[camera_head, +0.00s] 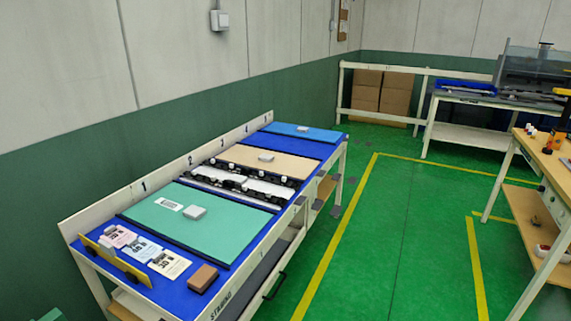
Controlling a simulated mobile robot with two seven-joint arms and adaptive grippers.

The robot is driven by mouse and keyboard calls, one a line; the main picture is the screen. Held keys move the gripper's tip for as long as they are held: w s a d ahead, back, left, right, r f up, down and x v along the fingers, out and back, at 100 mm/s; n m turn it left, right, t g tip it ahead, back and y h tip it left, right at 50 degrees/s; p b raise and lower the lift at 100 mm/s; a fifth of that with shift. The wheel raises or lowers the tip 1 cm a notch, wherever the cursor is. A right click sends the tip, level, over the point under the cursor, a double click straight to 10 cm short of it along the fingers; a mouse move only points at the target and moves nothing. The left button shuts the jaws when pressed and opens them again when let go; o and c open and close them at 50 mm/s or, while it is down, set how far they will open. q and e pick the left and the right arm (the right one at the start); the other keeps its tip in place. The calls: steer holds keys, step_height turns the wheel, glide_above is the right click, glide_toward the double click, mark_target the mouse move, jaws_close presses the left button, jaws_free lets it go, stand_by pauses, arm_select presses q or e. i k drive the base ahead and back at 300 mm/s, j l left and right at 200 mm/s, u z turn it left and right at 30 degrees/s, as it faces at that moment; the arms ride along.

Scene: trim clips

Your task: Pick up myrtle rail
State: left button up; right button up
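No part is clearly identifiable as the myrtle rail. On the long blue-topped table (135,216), a flat green panel (222,229) lies in the near section, with a small white block (195,212) and a barcode label (169,204) on it. Beyond it lies a white strip with several black fittings (240,182). A beige panel (240,155) and a blue panel (300,130) lie farther along, each with a small white block on top. Neither of my grippers shows.
Several printed cards (144,250) and a brown block (203,278) are at the table's near end. A wooden workbench (551,173) stands at right, and cardboard boxes (380,91) stand at the back. The green floor (395,215) between the benches is clear.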

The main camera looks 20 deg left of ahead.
mark_target(259, 177)
steer(key=i+l+u, duration=0.1)
steer(key=i+u, duration=0.3)
steer(key=i, duration=0.15)
steer(key=i+l+u, duration=0.35)
steer(key=i, duration=0.2)
steer(key=i+l+u, duration=0.4)
steer(key=i, duration=0.1)
